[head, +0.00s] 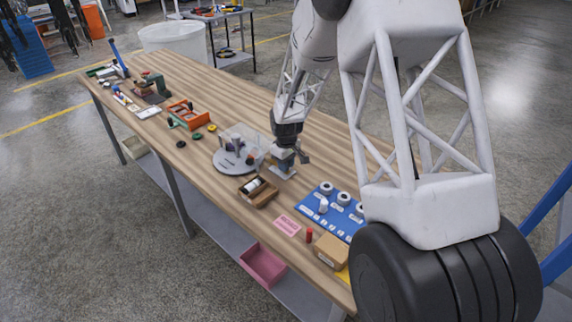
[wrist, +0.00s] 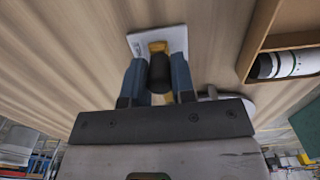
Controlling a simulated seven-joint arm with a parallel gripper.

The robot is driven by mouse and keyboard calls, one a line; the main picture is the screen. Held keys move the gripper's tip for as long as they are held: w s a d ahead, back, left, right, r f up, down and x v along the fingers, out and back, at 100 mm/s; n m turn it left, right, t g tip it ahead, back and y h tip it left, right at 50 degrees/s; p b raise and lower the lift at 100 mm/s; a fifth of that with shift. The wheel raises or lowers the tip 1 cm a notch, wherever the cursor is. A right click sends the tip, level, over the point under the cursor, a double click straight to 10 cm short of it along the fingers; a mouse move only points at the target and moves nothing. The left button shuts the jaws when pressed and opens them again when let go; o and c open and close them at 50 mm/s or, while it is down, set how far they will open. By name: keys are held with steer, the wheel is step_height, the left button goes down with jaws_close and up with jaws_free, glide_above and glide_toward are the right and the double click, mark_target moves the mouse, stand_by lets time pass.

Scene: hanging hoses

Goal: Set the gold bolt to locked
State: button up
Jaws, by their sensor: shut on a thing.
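The gold bolt (wrist: 158,46) shows in the wrist view as gold parts on a white plate (wrist: 142,43), with a dark round knob (wrist: 159,72) toward me. My gripper (wrist: 158,68) has its two blue-grey fingers on either side of the knob and is shut on it. In the head view my gripper (head: 286,155) is low over the white plate (head: 283,173) on the bench; the bolt itself is hidden there. I cannot tell from these views which position the bolt is in; the knob and fingers cover much of it.
A grey round tray (head: 228,167) with a clear cover stands left of my gripper on the wooden bench (head: 225,90). A brown box (head: 262,199) holding a bottle is close in front. Bare wood lies behind.

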steer(key=shift+w+a, duration=1.55)
steer(key=shift+w, duration=0.05)
jaws_close()
steer(key=o, duration=0.9)
jaws_free()
steer(key=shift+r, duration=0.1)
steer(key=shift+r, duration=3.8)
